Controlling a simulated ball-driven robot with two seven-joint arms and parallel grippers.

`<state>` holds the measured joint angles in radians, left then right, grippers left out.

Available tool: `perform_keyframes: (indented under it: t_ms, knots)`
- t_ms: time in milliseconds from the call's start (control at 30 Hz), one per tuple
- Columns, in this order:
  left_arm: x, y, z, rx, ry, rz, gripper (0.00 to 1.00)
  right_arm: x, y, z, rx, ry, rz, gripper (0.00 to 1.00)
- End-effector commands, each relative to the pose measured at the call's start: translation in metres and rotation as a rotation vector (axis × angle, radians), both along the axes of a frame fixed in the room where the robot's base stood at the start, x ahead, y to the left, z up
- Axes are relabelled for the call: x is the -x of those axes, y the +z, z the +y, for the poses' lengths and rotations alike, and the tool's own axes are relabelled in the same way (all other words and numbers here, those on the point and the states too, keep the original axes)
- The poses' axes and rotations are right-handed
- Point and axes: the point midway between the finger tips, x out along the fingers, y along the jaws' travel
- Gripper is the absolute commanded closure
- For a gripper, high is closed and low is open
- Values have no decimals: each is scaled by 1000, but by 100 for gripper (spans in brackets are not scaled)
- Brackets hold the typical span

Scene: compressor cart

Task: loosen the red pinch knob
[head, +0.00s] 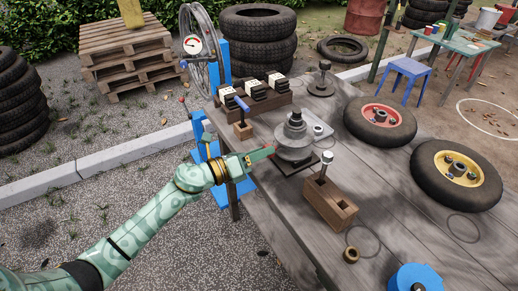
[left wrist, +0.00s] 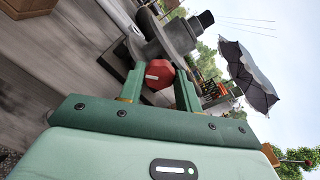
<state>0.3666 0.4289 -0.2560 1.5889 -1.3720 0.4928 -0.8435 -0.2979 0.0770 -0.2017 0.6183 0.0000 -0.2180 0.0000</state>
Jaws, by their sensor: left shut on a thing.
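The red pinch knob (left wrist: 158,75) shows in the left wrist view as a red, faceted knob between my two green fingers. It sits at the side of a dark grey stepped fitting (head: 294,136), which stands on a dark square plate on the wooden table. The fitting also shows in the left wrist view (left wrist: 172,36). My left gripper (head: 266,153) reaches in from the left in the head view and is shut on the knob. In the head view the fingers mostly hide the knob. My right gripper is not in view.
On the wooden table (head: 290,205), a wooden block with slots (head: 330,203) stands in front of the fitting. Two wheels, one red-hubbed (head: 380,121) and one yellow-hubbed (head: 457,174), lie to the right. A blue can (head: 416,279) is at the front. A blue stand with a gauge (head: 193,44) is behind.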

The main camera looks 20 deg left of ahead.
Motion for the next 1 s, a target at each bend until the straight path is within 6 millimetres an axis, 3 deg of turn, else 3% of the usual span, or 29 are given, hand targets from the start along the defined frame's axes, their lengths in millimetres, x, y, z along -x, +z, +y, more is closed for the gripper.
perform_keyframes:
  t_ms: [500, 1000]
  knots:
    - [-1, 3, 2, 382, 2, 297, 89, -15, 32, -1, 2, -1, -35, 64]
    - [-1, -2, 2, 640, 3, 499, 89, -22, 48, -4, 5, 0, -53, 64]
